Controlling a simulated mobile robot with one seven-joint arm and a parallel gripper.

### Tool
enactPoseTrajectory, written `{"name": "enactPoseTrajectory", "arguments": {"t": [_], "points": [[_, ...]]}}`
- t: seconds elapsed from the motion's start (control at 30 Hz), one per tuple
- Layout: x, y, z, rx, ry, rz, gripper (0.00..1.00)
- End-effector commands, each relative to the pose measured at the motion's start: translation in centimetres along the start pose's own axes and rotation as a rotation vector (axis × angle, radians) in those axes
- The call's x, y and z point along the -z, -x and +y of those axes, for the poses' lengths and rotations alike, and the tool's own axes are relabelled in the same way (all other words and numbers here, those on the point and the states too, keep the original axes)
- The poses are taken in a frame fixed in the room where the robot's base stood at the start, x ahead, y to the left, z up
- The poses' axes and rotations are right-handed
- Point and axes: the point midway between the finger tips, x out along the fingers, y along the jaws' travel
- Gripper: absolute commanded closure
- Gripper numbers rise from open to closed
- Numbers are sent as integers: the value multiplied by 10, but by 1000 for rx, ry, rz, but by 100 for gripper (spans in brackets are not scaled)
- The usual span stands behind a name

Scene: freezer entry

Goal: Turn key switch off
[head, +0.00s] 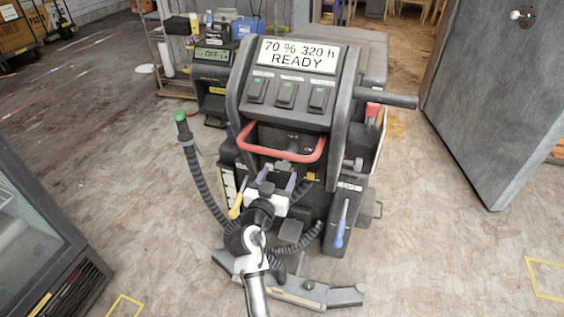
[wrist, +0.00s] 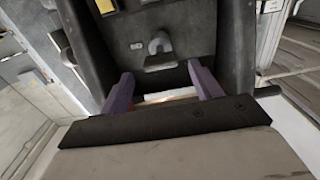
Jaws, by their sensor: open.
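The floor machine (head: 340,75) stands in the middle of the head view, its display (head: 299,55) reading "70 % 320 h READY". Three dark rocker switches (head: 286,95) sit below the display. A small fitting (head: 293,137) shows in the dark recess behind the red loop handle (head: 284,156). The wrist view shows a rounded grey piece (wrist: 160,44) on a dark panel, beyond the fingertips; I cannot tell for certain whether it is the key switch. My gripper (head: 278,182), with purple fingers, is open and empty below the red handle. It also shows in the wrist view (wrist: 161,88).
A green-tipped hose (head: 182,125) stands left of the machine, with a yellow lever (head: 236,205) and a blue lever (head: 341,225) lower down. A black grip (head: 388,98) juts right. A glass-fronted cabinet (head: 38,225) is at left, a grey door (head: 495,90) at right.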

Motion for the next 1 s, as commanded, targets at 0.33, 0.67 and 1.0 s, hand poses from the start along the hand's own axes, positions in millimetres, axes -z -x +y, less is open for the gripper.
{"name": "enactPoseTrajectory", "arguments": {"t": [0.33,0.67,1.0], "points": [[1,-47,0,0,-1,0,36],[0,-50,0,1,-1,0,36],[0,-50,-1,1,-1,0,78]]}}
